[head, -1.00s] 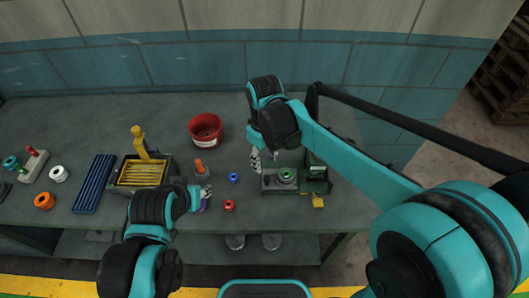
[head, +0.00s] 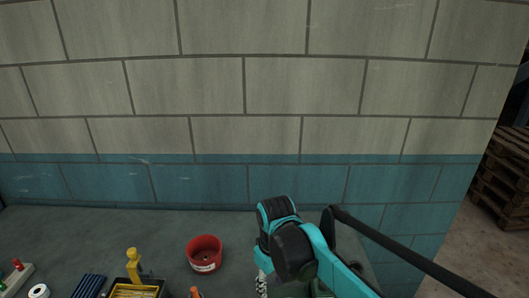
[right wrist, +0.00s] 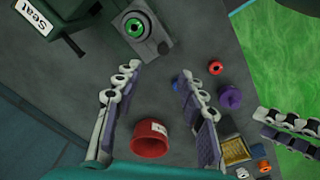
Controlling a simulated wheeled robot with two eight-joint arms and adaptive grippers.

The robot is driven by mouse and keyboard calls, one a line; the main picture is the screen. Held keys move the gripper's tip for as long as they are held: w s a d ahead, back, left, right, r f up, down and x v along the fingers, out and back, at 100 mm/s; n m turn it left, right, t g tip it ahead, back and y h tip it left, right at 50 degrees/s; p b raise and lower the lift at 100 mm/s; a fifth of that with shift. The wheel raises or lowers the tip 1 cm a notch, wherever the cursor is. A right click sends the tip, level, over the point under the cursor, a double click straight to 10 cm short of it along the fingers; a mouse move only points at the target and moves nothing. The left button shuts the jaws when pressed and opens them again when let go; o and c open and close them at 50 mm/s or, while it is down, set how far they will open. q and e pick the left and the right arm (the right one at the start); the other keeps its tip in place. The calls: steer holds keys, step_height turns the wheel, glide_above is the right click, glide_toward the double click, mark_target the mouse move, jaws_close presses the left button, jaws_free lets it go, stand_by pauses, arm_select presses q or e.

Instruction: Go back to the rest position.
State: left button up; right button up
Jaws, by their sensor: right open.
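My right gripper (right wrist: 158,75) is open, its two fingers spread apart with nothing between them in the right wrist view. In the head view only part of my right gripper (head: 262,284) shows at the bottom edge, below the dark wrist. My left gripper (right wrist: 287,130) shows at the right edge of the right wrist view; its opening is unclear. It is out of the head view. The grey fixture with a green ring (right wrist: 135,27) stands on the bench, apart from my right gripper.
A red bowl (head: 204,253) stands on the grey bench (head: 100,232) near the wall. A red ring (right wrist: 216,67), a blue ring (right wrist: 175,82) and a purple disc (right wrist: 229,97) lie on the bench. Wooden pallets (head: 504,175) stand at right.

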steer(key=s+d+f+m+t, duration=0.1)
steer(key=s+d+m+t, duration=0.2)
steer(key=d, duration=0.5)
steer(key=s+d+f+m+t, duration=0.1)
steer(key=s+d+m+t, duration=0.2)
steer(key=s+d+m, duration=0.2)
steer(key=s+d, duration=0.2)
steer(key=d, duration=0.1)
steer(key=shift+s+f+t, duration=0.15)
steer(key=shift+s+t, duration=0.05)
steer(key=shift+t, duration=0.1)
stand_by(1.0)
